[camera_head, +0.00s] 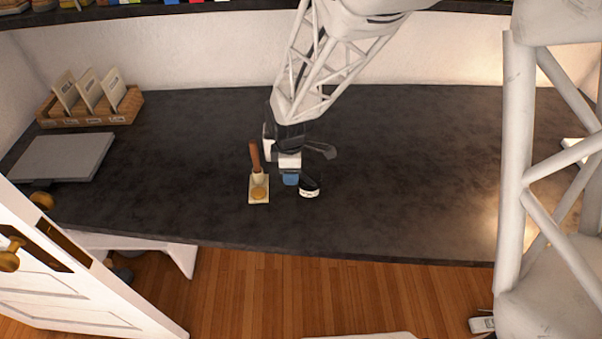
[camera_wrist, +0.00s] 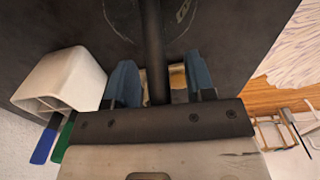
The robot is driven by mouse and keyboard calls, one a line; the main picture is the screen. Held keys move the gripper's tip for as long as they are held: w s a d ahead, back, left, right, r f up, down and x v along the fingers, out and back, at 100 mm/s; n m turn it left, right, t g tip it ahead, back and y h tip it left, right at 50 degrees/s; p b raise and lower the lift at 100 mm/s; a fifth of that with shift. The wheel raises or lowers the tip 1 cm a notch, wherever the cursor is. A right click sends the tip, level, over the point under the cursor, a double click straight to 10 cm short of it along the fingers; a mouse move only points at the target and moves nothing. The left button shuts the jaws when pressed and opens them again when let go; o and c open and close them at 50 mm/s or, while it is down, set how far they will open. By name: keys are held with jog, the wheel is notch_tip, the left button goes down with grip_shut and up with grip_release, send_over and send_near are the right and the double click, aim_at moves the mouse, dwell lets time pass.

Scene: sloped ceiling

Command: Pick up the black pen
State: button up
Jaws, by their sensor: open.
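My gripper (camera_head: 299,180) is low over the middle of the dark table, just right of a wooden-handled tool. In the wrist view, its two blue-grey fingers (camera_wrist: 160,84) stand apart. A long black rod (camera_wrist: 154,45), which looks like the black pen, runs from the top of that view down between the fingers. There is a gap between the rod and at least the right finger. Its lower end is hidden by my gripper. I cannot make the pen out in the head view.
A white holder (camera_wrist: 62,80) with blue and green sticks stands close beside the left finger. The wooden-handled tool (camera_head: 256,160) lies beside my gripper. A wooden card tray (camera_head: 62,122) and grey slab (camera_head: 62,157) are at left. The table's right side is mostly clear.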

jog(key=shift+c, duration=0.4)
grip_shut()
jog(key=shift+r, duration=0.15)
jog(key=shift+r, duration=4.85)
